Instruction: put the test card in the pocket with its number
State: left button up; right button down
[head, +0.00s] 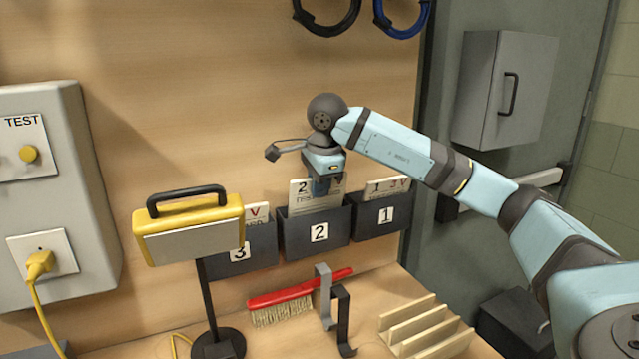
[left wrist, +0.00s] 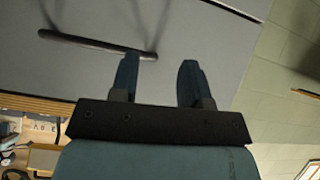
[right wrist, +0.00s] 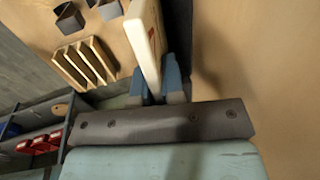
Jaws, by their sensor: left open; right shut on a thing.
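Three dark pockets on the wooden wall are numbered: pocket 3 (head: 262,240), pocket 2 (head: 295,238) and pocket 1 (head: 362,226). My right gripper (head: 321,187) is shut on a pale test card marked 2 (head: 302,194), above pocket 2. The card's lower part is hidden behind the pocket's front; how deep it sits I cannot tell. The card also shows between the fingers in the right wrist view (right wrist: 143,38). Another card marked 1 (head: 377,188) stands in pocket 1, and a card (head: 258,213) stands in pocket 3. My left gripper (left wrist: 160,80) is open and empty.
A yellow-grey lamp (head: 190,232) on a stand partly covers pocket 3. A red brush (head: 283,303), grey hooks (head: 343,320) and a slotted wooden rack (head: 425,330) lie below. A grey panel with a bar handle (left wrist: 95,42) is before my left gripper.

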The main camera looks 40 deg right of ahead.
jog(key=shift+f, duration=0.1)
jog(key=c, duration=1.1)
grip_release()
jog(key=shift+c, duration=0.2)
jog(key=p+v, duration=0.1)
jog(key=v, duration=1.3)
jog(key=shift+p, duration=0.4)
jog(key=shift+f, duration=0.15)
